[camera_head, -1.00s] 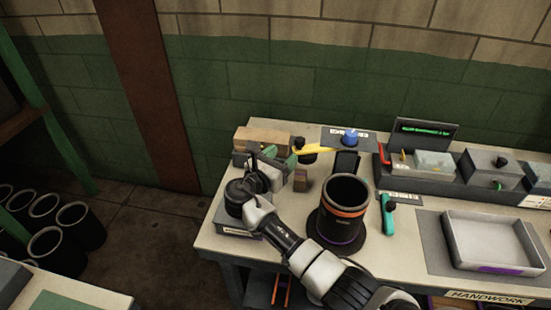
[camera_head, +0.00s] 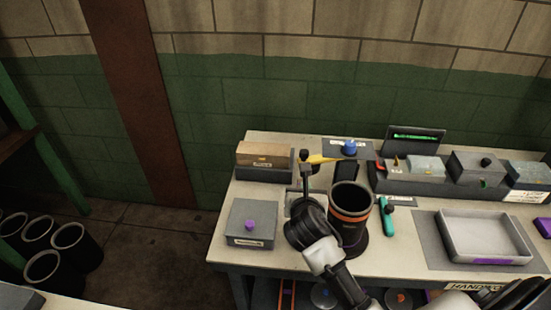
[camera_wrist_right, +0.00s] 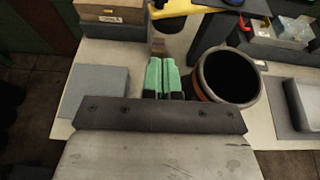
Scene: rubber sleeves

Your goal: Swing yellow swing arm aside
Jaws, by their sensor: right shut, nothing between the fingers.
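The yellow swing arm (camera_head: 321,159) lies at the back of the bench, pointing right toward the blue knob. A black knob and post show beside its left end. In the right wrist view, part of the yellow arm (camera_wrist_right: 192,11) shows at the top edge, beyond my fingers. My right gripper (camera_wrist_right: 161,64) has green fingers pressed together and empty, left of the black cylinder and short of the yellow arm. In the head view its fingers are hidden behind my wrist. I cannot tell whether it touches anything.
A black cylinder (camera_head: 350,200) with an orange band stands close right of my wrist. A grey box (camera_head: 252,224) with a purple knob is at left, a wooden block (camera_head: 265,152) behind it. The blue knob (camera_head: 349,147), teal tool (camera_head: 387,215) and grey tray (camera_head: 483,236) are at right.

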